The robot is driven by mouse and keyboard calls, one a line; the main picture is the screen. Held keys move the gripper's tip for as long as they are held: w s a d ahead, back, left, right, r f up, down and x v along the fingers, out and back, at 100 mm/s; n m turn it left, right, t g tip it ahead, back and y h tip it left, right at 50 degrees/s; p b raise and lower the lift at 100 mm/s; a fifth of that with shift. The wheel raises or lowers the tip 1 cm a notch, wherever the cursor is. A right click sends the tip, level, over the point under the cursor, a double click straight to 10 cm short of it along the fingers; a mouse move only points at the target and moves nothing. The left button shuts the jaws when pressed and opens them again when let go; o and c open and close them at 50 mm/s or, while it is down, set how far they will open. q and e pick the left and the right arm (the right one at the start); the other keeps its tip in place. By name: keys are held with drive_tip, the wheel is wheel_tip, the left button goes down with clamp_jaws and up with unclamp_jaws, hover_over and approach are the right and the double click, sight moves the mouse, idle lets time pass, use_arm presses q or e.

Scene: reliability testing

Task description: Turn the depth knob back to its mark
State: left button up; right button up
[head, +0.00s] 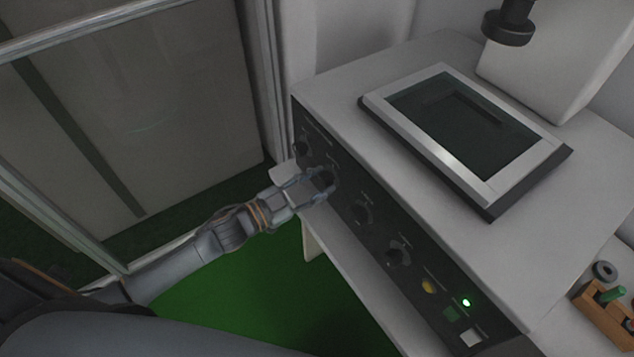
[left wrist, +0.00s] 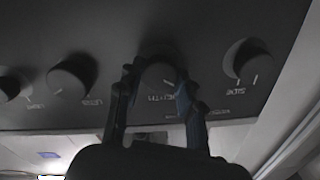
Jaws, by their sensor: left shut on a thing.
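My left gripper (head: 322,181) reaches in from the left to the dark front panel of a grey machine. It is shut on a black round knob (left wrist: 160,75), with one finger on each side of it. In the head view this is the second knob from the panel's far left end, and the fingers partly hide it. In the left wrist view a short white pointer line on the knob slants toward the lower right. The lettering by it is too blurred to read, so I cannot confirm its name. My right gripper is not in view.
Other black knobs (head: 361,212) sit close on the same panel (head: 415,268), with a yellow button (head: 428,286) and a lit green lamp (head: 466,302) to the right. A framed dark window (head: 455,125) lies on top. A wooden rack (head: 606,318) stands at right.

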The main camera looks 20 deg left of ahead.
use_arm(q)
drive_tip(key=m+b, duration=0.1)
drive_tip(key=m, duration=0.4)
drive_tip(key=shift+m, duration=0.3)
drive_tip(key=m+b, duration=0.1)
drive_tip(key=m, duration=0.4)
drive_tip(key=shift+m, duration=0.3)
drive_tip(key=o, duration=1.2)
drive_tip(key=v, duration=1.2)
